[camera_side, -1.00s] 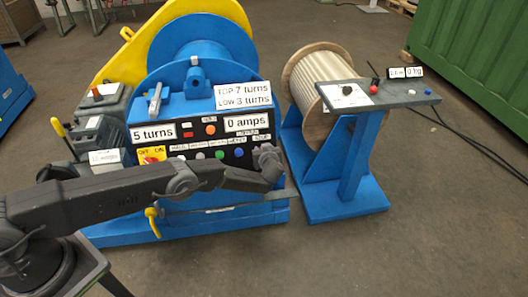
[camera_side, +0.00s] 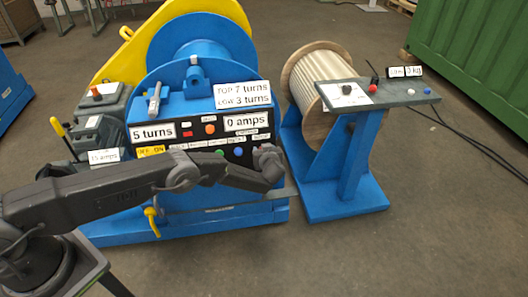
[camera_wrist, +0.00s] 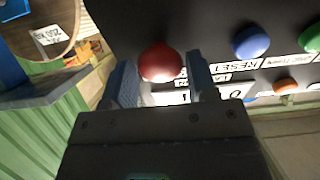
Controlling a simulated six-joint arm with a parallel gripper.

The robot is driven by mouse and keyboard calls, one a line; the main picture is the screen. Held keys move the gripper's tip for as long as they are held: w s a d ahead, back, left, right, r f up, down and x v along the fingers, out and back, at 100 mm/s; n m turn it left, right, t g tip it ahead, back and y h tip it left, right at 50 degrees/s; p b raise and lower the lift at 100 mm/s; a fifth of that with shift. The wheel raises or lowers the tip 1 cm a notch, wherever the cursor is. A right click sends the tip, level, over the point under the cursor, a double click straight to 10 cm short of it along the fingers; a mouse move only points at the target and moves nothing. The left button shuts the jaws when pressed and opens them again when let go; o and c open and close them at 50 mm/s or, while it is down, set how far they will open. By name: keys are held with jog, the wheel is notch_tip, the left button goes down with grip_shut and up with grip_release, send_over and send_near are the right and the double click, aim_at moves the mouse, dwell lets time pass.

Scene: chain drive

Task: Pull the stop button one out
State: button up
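The red stop button (camera_wrist: 160,62) is a round knob on the dark control panel (camera_side: 190,134). In the wrist view it sits between the two fingers of my gripper (camera_wrist: 161,68). The fingers are apart, one on each side of the knob, with a small gap showing on the right; contact on the left is hard to tell. In the side view my gripper (camera_side: 267,154) is at the right end of the panel's lower button row and hides the stop button. Whether the button is in or out cannot be told.
A blue button (camera_wrist: 251,41) labelled RESET and a green button (camera_wrist: 310,38) are beside the stop button. A blue stand (camera_side: 352,160) with a grey shelf (camera_side: 400,93) and a wooden rope drum (camera_side: 318,75) stand to the right. The floor in front is clear.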

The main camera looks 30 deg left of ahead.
jog(key=shift+o, duration=1.2)
jog(key=v, duration=1.3)
jog(key=shift+s+d+r, duration=0.2)
jog(key=shift+s, duration=0.05)
